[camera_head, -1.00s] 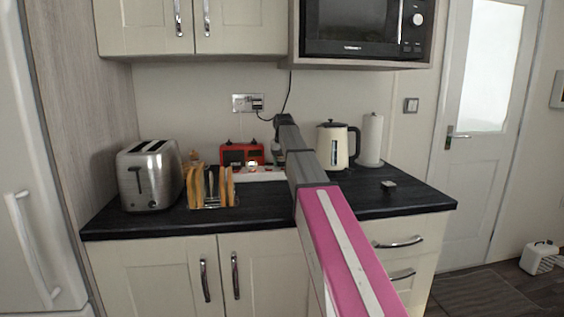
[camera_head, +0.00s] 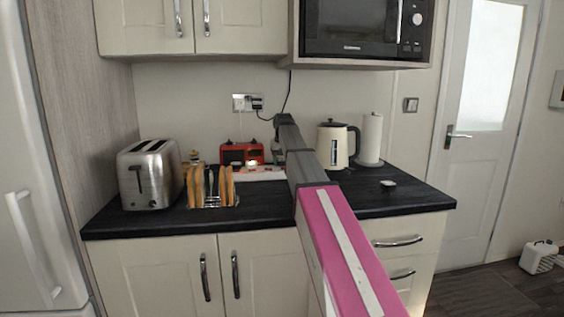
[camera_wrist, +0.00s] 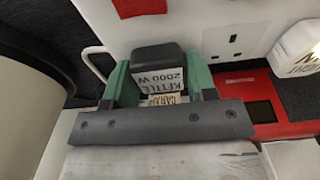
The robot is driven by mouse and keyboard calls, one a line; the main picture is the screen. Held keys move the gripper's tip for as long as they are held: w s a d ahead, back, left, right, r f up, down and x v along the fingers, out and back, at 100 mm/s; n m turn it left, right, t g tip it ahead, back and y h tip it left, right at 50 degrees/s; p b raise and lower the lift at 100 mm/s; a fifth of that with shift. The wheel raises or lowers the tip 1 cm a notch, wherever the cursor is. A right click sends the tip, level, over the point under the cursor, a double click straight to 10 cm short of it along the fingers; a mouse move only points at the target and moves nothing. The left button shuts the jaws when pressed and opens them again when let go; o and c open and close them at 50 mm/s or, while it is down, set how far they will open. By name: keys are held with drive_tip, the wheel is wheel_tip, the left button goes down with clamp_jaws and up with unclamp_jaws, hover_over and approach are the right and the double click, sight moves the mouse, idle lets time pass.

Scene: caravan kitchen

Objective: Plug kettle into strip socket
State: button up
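In the wrist view, my gripper (camera_wrist: 160,82) has its green fingers closed on either side of a black plug (camera_wrist: 157,54), whose white label reads KETTLE 2000 W. The plug is over the white strip socket (camera_wrist: 210,44); its pins are hidden, so I cannot tell whether they are in a socket. An empty three-slot outlet shows to its right. The cream kettle (camera_head: 334,145) stands on the counter right of my arm. In the head view, the strip (camera_head: 268,173) lies partly behind my arm, and my gripper is mostly hidden.
A white plug (camera_wrist: 304,45) labelled as a light sits at the strip's right. A red device (camera_head: 241,153) stands behind the strip. A toaster (camera_head: 150,175) and toast rack (camera_head: 211,187) are at left, a paper roll (camera_head: 371,138) at right. A wall socket (camera_head: 247,103) is behind.

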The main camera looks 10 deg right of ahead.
drive_tip(key=shift+o, duration=1)
drive_tip(key=r, duration=0.3)
drive_tip(key=s+r, duration=0.1)
drive_tip(key=r, duration=0.6)
drive_tip(key=shift+s, duration=0.35)
drive_tip(key=shift+r, duration=0.3)
drive_tip(key=shift+s, duration=0.1)
